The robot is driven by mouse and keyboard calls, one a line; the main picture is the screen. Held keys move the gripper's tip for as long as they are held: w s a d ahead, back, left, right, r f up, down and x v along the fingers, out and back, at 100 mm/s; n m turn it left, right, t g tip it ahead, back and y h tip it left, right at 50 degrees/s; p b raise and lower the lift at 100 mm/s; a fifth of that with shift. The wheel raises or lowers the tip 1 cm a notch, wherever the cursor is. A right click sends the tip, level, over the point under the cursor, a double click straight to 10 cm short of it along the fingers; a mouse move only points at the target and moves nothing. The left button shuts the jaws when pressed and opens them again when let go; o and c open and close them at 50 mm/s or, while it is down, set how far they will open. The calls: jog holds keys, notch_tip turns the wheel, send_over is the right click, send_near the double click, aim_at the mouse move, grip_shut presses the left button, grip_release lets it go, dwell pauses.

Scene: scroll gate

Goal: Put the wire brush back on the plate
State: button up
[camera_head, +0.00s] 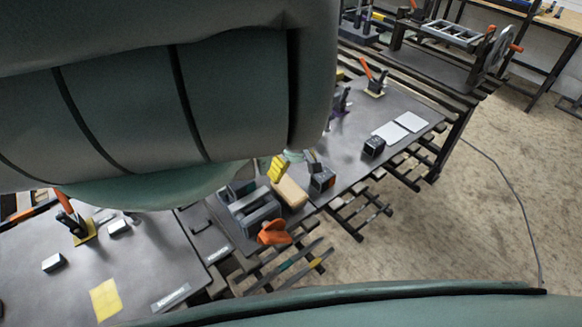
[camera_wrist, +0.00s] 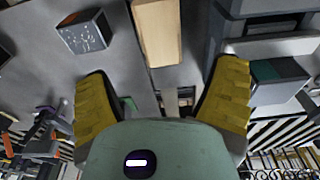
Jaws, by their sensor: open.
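My gripper shows in the wrist view (camera_wrist: 166,70) with its two yellow fingers wide apart and nothing between them. In the head view my gripper (camera_head: 278,168) shows as a small yellow part just above a pale wooden block (camera_head: 291,192). The same wooden block (camera_wrist: 160,32) lies ahead of the gap between the fingers in the wrist view. It may be the wire brush, but I see no bristles. I cannot tell which thing is the plate; two flat white plates (camera_head: 390,132) (camera_head: 411,122) lie on the far bench.
A grey vise-like block (camera_head: 256,212) with an orange handle (camera_head: 274,232) stands close beside the wooden block. A dark box (camera_head: 323,179) stands on its other side, also in the wrist view (camera_wrist: 84,32). My own arm covers the upper left. Open floor lies at right.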

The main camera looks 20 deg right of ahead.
jog(key=shift+r, duration=0.25)
